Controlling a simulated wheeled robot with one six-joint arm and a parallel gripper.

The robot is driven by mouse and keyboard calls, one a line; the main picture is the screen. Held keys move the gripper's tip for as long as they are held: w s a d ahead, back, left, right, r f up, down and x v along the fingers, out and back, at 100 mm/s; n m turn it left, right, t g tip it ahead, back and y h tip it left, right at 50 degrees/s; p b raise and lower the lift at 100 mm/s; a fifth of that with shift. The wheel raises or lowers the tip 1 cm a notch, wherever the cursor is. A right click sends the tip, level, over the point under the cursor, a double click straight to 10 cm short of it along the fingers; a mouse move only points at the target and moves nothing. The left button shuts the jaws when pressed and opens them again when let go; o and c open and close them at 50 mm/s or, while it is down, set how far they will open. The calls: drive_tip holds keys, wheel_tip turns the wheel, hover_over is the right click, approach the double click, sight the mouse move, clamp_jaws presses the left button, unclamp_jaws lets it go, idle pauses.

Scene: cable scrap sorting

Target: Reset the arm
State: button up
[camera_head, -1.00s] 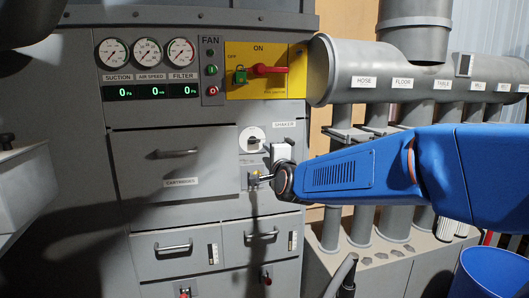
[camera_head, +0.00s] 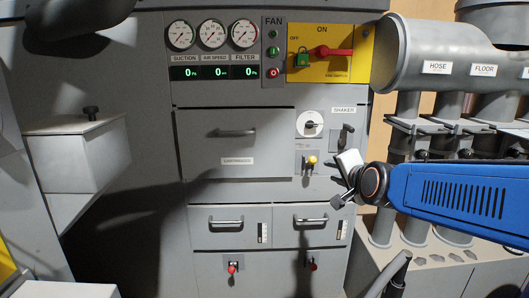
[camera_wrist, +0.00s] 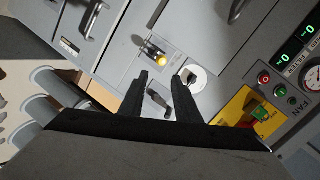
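My blue arm enters from the right in the head view, and my gripper (camera_head: 338,182) hangs in front of the grey cabinet, right of and below the yellow knob (camera_head: 311,160). In the wrist view my gripper (camera_wrist: 161,84) has two dark fingers standing apart, with nothing held between them. The yellow knob also shows in the wrist view (camera_wrist: 158,58), beyond the fingertips and apart from them. A dark shaker lever (camera_wrist: 160,97) shows behind the gap between the fingers; it is up and right of the knob in the head view (camera_head: 346,135).
The cabinet has gauges (camera_head: 212,34), a yellow fan switch panel (camera_head: 350,66) with a red handle, a cartridges drawer (camera_head: 236,145) and two lower drawers. Grey pipes (camera_head: 445,65) stand at the right. A grey box (camera_head: 80,155) juts out at the left.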

drive_tip(key=s+d+f+n+g, duration=0.2)
drive_tip(key=s+f+n+g, duration=0.1)
drive_tip(key=s, duration=0.7)
drive_tip(key=s+d+f+n+g+h, duration=0.1)
drive_tip(key=s+d+f+n+g, duration=0.1)
drive_tip(key=s+f+n, duration=0.3)
drive_tip(key=s+d+f+n+g, duration=0.2)
drive_tip(key=s+f+n+g, duration=0.2)
drive_tip(key=s+f, duration=0.5)
drive_tip(key=s, duration=0.6)
drive_tip(key=shift+s+g+h, duration=0.3)
drive_tip(key=shift+s, duration=0.05)
drive_tip(key=shift+o, duration=0.2)
